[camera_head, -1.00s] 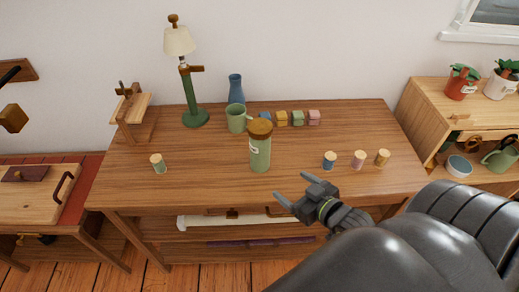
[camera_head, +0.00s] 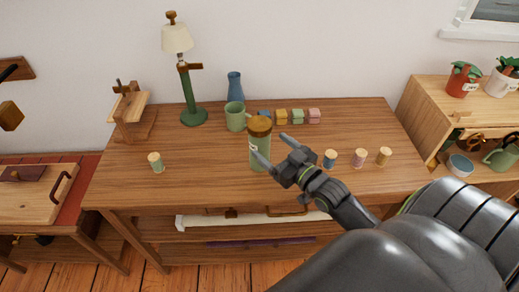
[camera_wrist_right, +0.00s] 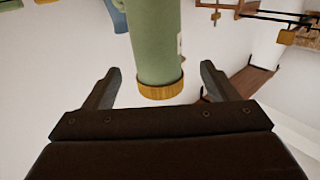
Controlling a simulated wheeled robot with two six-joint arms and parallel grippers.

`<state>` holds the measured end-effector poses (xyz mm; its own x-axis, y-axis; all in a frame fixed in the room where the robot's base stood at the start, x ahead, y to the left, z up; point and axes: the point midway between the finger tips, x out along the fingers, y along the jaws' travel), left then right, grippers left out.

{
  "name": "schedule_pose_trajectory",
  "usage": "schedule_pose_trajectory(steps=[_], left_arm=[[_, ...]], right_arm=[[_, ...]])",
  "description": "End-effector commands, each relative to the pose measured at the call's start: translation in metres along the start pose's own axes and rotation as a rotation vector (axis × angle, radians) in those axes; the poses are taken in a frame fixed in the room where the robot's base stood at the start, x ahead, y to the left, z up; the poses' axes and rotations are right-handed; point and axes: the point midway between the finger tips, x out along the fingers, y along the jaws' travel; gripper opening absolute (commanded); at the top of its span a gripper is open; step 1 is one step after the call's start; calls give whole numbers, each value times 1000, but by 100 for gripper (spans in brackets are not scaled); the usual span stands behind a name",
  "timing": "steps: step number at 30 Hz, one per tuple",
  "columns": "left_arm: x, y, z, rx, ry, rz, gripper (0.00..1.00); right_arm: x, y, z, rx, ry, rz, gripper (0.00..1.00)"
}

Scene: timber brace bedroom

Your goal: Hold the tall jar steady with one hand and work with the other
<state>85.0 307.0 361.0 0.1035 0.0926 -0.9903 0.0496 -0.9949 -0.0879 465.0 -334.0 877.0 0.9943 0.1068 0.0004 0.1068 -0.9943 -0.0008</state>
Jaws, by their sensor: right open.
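The tall jar (camera_head: 259,150) is green with a round brown wooden lid (camera_head: 260,125) and stands upright on the wooden table (camera_head: 220,186). My right gripper (camera_head: 272,149) is open, close to the jar on its right side, with its fingers pointing at it. In the right wrist view the jar (camera_wrist_right: 154,40) appears upside down between the two open fingers (camera_wrist_right: 160,82), with a gap on each side. A pale label shows at the jar's edge. My left gripper is not in view.
A green mug (camera_head: 235,117), a blue vase (camera_head: 235,87) and several small coloured blocks (camera_head: 297,117) stand behind the jar. A lamp (camera_head: 188,85) is back left. Small corked jars stand right (camera_head: 359,158) and left (camera_head: 156,163). The front table strip is clear.

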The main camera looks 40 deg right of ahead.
Motion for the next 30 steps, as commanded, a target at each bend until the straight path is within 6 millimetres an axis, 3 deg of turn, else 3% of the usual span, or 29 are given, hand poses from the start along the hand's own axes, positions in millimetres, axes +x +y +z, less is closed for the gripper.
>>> schedule_pose_trajectory(steps=[3, 11, 21, 30], left_arm=[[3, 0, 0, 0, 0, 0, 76], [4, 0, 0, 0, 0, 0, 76], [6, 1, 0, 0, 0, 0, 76], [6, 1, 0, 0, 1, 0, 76]], right_arm=[[18, 0, 0, 0, 2, 0, 80], [34, 0, 0, 0, 0, 0, 80], [76, 3, 1, 1, 0, 1, 80], [81, 3, 1, 0, -1, 1, 80]])
